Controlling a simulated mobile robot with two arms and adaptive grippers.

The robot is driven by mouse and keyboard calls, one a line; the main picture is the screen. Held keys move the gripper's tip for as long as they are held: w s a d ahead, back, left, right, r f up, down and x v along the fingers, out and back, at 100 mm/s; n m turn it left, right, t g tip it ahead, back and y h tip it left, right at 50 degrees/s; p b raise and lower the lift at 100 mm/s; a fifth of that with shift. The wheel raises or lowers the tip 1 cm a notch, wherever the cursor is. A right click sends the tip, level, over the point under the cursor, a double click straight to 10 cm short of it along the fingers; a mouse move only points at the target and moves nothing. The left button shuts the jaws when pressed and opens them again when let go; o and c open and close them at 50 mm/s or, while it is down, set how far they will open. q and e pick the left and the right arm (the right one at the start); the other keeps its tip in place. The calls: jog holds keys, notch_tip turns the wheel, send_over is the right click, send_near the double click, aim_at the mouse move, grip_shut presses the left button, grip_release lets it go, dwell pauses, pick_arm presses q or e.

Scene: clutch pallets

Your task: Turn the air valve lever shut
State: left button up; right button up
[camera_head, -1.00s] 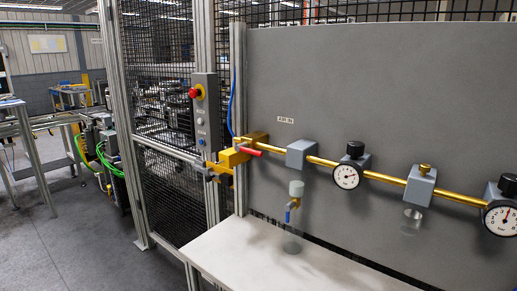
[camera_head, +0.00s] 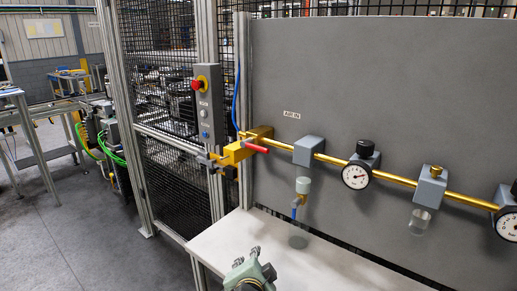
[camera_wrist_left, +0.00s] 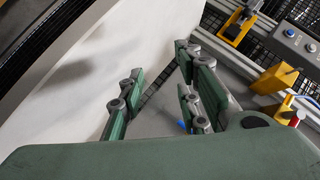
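The air valve lever (camera_head: 254,147) is a short red handle on a yellow valve body (camera_head: 262,134), below the "AIR IN" label at the left end of the brass pipe. It points to the right and slightly down. In the left wrist view the red lever (camera_wrist_left: 295,121) shows at the right edge beside a yellow part. My left gripper (camera_head: 250,262) is at the bottom of the head view, over the white table and well below the lever. The left wrist view shows its green fingers (camera_wrist_left: 160,65) spread apart with nothing between them. My right gripper is not in view.
A grey control box (camera_head: 208,112) with a red button stands left of the valve. Pressure gauges (camera_head: 356,176) and grey blocks sit along the pipe. A blue-handled drain (camera_head: 295,205) hangs below a filter. The white table (camera_head: 225,245) is otherwise clear.

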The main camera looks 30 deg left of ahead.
pick_arm(q)
jog(key=w+a+r+m+t+y, duration=0.1)
jog(key=w+a+r+t+y, duration=0.15)
jog(key=w+r, duration=0.5)
jog(key=m+t+y, duration=0.2)
jog(key=m+y, duration=0.1)
jog(key=y, duration=0.1)
send_near(259, 150)
jog(key=x, duration=0.4)
jog(key=p+x, duration=0.2)
jog(key=x, duration=0.4)
jog(key=shift+w+a, duration=0.4)
jog(key=shift+w, duration=0.05)
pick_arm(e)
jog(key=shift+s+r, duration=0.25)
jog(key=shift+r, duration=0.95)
pick_arm(q)
jog(key=c, duration=0.7)
grip_shut()
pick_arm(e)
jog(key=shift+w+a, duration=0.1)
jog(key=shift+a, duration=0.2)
pick_arm(q)
jog(key=shift+f, duration=0.1)
